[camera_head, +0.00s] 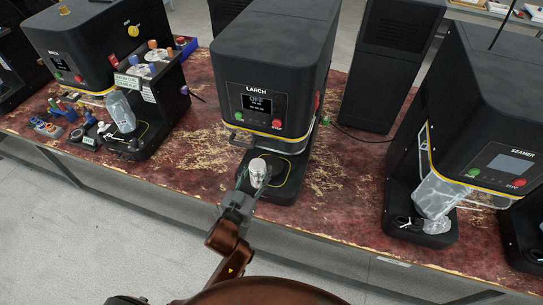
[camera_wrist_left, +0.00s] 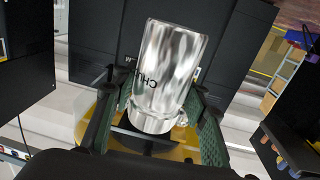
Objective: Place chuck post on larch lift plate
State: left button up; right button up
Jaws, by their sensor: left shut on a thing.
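The chuck post (camera_head: 258,169) is a shiny silver cylinder, seen from above in the head view. In the left wrist view the chuck post (camera_wrist_left: 170,65) shows lettering that begins "CHU". My left gripper (camera_head: 247,186) is shut on it, with a green-padded finger on each side of its lower part in the wrist view (camera_wrist_left: 157,128). The larch lift plate (camera_head: 283,178) is on the dark base in front of the LARCH machine (camera_head: 265,100). The post overlaps the plate's near left part in the head view; I cannot tell whether they touch. My right gripper is not in view.
The LARCH machine's head overhangs the back of the base. The SEAMER machine (camera_head: 490,150) stands at the right, and another machine (camera_head: 100,45) at the left with several small items beside it.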

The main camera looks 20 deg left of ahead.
pick_arm(q)
jog(key=w+b, duration=0.1)
jog(key=w, duration=1.2)
jog(key=f+b, duration=0.1)
jog(key=f, duration=0.2)
jog(key=f+b, duration=0.1)
jog(key=f, duration=0.2)
jog(key=shift+w+d+f+b, duration=0.2)
jog(key=shift+f+b, duration=0.1)
jog(key=shift+w+f, duration=0.2)
jog(key=shift+f, duration=0.15)
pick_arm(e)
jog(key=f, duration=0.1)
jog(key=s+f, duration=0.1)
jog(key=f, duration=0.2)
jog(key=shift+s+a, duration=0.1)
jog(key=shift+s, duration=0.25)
pick_arm(q)
jog(key=shift+r, duration=0.1)
jog(key=o, duration=0.8)
jog(key=shift+f, duration=0.25)
jog(key=shift+c, duration=0.2)
jog(key=o, duration=0.5)
